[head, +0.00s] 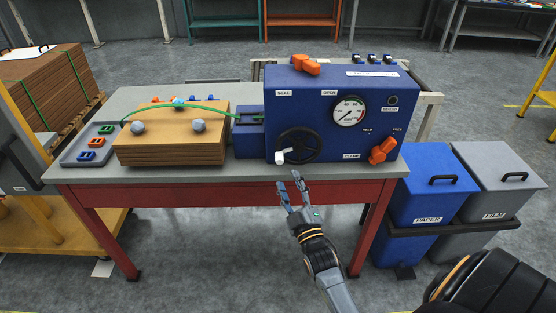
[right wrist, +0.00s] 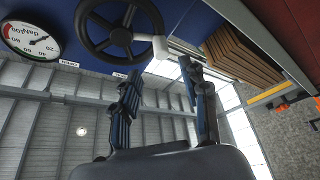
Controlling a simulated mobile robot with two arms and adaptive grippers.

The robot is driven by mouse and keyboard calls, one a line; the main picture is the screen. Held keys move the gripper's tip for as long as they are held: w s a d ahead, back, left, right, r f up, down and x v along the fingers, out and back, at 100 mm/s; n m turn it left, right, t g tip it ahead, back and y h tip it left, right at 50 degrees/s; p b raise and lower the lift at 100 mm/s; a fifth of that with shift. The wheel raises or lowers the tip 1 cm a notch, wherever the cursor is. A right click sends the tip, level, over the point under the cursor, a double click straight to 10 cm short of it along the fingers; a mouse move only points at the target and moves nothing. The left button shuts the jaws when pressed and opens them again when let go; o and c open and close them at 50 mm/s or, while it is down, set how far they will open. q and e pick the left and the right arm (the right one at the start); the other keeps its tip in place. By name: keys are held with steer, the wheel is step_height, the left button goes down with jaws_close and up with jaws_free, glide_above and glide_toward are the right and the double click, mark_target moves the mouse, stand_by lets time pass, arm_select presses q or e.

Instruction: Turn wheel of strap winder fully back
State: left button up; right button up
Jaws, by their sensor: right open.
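The strap winder is a blue machine (head: 330,86) on the bench. Its black spoked wheel (head: 313,147) is on the front face at the lower left, with a white crank handle (head: 281,157) at the wheel's lower left. The right wrist view shows the wheel (right wrist: 83,22) and the white handle (right wrist: 160,47) near the top. My right gripper (head: 290,186) is open and empty, in front of the bench edge and below the handle. In the right wrist view its fingers (right wrist: 158,72) are spread, with the handle beyond the gap between them. My left gripper is not in view.
A stack of brown boards (head: 170,143) with a green strap sits left of the winder. A grey tray (head: 75,156) of coloured clips is at the bench's left end. An orange lever (head: 383,150) is on the machine's right. Blue and grey bins (head: 432,180) stand right of the bench.

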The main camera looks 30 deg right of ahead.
mark_target(280, 163)
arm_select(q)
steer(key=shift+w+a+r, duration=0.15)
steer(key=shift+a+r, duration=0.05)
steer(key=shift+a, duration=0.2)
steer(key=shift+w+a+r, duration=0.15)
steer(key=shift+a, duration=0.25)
arm_select(e)
steer(key=x, duration=0.8)
steer(key=shift+w, duration=0.3)
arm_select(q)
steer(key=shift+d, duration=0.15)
arm_select(e)
jaws_close()
